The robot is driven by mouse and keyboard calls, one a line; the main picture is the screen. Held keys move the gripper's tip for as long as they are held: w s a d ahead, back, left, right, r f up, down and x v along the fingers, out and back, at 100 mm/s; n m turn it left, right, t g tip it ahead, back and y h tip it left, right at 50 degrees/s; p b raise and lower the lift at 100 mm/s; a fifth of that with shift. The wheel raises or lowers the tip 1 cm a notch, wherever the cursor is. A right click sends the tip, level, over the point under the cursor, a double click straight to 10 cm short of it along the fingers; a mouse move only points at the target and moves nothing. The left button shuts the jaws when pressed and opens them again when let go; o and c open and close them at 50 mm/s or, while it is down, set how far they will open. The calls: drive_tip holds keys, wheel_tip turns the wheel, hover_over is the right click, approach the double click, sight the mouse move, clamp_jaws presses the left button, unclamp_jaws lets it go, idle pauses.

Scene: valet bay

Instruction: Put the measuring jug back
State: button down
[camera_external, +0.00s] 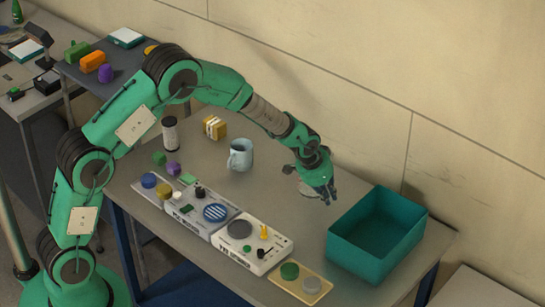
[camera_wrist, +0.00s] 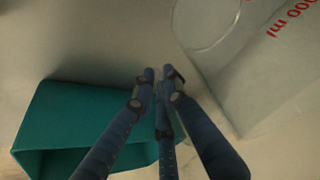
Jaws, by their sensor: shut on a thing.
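The measuring jug is a clear vessel with red "ml" lettering; in the wrist view the jug (camera_wrist: 255,65) fills the upper right, beside my fingers. In the external view only a pale part of the jug (camera_external: 307,188) shows, just left of my gripper (camera_external: 328,194). In the wrist view my gripper (camera_wrist: 158,76) has its fingertips close together and is shut on the jug. The exact grip point is hard to see, and I cannot tell whether the jug touches the table.
A teal bin (camera_external: 350,248) stands right of my gripper; the bin (camera_wrist: 75,98) also shows lower left in the wrist view. Device panels (camera_external: 205,212) line the front.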

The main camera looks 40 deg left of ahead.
drive_tip(key=shift+f, duration=0.1)
drive_tip(key=shift+f, duration=1.75)
drive_tip(key=shift+f, duration=0.1)
drive_tip(key=c, duration=1.8)
unclamp_jaws()
drive_tip(key=shift+o, duration=0.2)
drive_tip(key=shift+s+r, duration=0.1)
drive_tip(key=shift+r, duration=0.5)
drive_tip(key=v, duration=1.1)
drive_tip(key=shift+p, duration=0.3)
